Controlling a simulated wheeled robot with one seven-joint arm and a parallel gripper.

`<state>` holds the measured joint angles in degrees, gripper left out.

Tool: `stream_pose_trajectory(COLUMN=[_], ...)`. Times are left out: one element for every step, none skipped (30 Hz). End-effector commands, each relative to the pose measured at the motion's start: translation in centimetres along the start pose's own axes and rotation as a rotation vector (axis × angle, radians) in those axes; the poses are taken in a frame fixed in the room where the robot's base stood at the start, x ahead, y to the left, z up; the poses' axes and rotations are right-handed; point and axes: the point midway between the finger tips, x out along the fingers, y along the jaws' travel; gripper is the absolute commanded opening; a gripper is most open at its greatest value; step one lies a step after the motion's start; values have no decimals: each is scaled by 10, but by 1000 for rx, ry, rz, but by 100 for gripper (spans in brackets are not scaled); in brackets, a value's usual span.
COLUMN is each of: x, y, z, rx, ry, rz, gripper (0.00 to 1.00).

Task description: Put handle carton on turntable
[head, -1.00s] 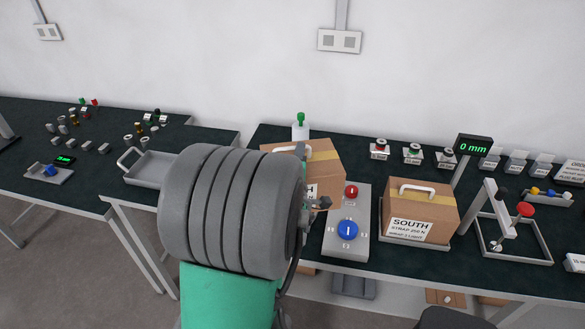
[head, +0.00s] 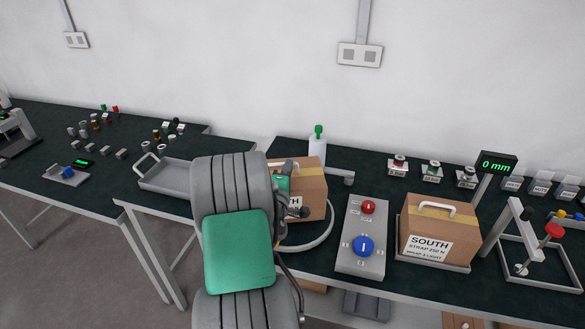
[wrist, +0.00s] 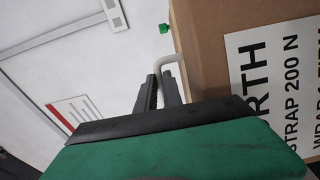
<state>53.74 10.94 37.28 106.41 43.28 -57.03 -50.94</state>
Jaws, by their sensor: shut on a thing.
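The handle carton (head: 312,185) is a brown box with tape on top and a label whose visible letters end in "TH". In the wrist view the carton (wrist: 205,75) fills the right side, its label reading "RTH STRAP 200 N". My gripper (wrist: 162,78) is shut on its pale handle (wrist: 167,57). In the head view my arm hides the carton's left part and most of the gripper. A round grey rim, apparently the turntable (head: 325,236), curves out below the carton. I cannot tell whether the carton touches it.
Right of the carton are a control box (head: 349,255) with red and blue knobs and a SOUTH carton (head: 411,222) on a tray. A white post with a green top (head: 318,131) stands behind. A grey tray (head: 152,185) lies left. A 0 mm display (head: 496,163) stands right.

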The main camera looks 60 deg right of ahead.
Motion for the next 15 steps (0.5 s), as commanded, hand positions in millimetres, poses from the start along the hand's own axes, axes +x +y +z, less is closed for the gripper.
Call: stream_pose_trajectory(x=[0, 0, 0, 0, 0, 0, 0, 0, 0, 0, 0, 0, 0, 0, 0], y=[-7, -11, -16, -18, -20, -22, -22, -22, -22, -22, -22, -22, -22, -23, -25], z=[0, 0, 0, 0, 0, 0, 0, 1, 1, 1, 1, 1, 1, 1, 1], rx=[-3, -4, -3, -3, -2, -2, -2, -2, -1, -1, -1, -1, -1, -1, -1], ry=[1, 2, 1, 1, 1, 1, 0, 0, 0, 0, 0, 0, 0, 0, 0], rz=[2, 2, 3, 3, 4, 5, 6, 6, 6, 6, 6, 6, 6, 6, 6], gripper=[0, 0, 0, 0, 0, 0, 0, 0, 0, 0, 0, 0, 0, 0, 0])
